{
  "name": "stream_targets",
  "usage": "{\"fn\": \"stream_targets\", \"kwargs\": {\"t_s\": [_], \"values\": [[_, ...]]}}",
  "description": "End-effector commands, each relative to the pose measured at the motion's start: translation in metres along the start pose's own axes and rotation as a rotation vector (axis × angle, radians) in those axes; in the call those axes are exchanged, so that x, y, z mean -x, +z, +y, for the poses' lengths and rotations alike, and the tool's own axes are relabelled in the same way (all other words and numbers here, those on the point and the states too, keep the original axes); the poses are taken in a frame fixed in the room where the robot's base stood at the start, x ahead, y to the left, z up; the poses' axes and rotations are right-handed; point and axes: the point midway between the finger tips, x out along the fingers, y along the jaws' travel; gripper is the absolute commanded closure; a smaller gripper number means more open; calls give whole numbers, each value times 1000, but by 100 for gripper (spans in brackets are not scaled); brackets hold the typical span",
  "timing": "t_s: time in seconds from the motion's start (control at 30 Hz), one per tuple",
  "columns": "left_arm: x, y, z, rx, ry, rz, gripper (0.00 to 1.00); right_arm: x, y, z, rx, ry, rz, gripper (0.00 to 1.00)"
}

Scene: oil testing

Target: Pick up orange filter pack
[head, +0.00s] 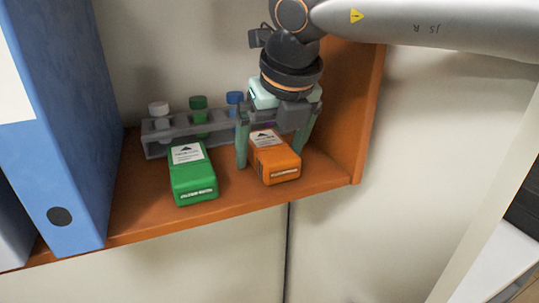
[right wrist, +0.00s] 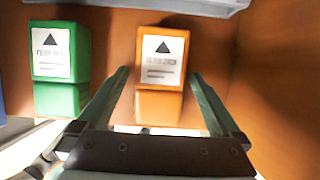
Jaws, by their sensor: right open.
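The orange filter pack (head: 276,159) lies on the wooden shelf, right of the green pack, with a white label on its top. My right gripper (head: 270,158) is above it with fingers open, one on each side of the pack. In the right wrist view the orange pack (right wrist: 160,75) lies between the open fingers of the gripper (right wrist: 160,85), with a gap to each finger. The pack rests on the shelf. My left gripper is not in view.
A green pack (head: 193,178) lies close by on the left. Behind stands a grey rack (head: 158,142) with capped tubes. Blue binders (head: 62,110) stand at left, and the wooden side wall (head: 352,110) closes the right. The shelf's front edge (head: 240,205) is just before the packs.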

Motion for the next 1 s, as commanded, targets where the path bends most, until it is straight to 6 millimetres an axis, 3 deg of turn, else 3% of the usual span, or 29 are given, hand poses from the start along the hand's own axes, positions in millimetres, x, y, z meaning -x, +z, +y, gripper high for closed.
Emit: {"fn": "stream_targets", "kwargs": {"t_s": [0.4,1.0], "values": [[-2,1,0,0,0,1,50,-1,0,0,-1,0,0,0],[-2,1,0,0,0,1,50,-1,0,0,-1,0,1,68]]}}
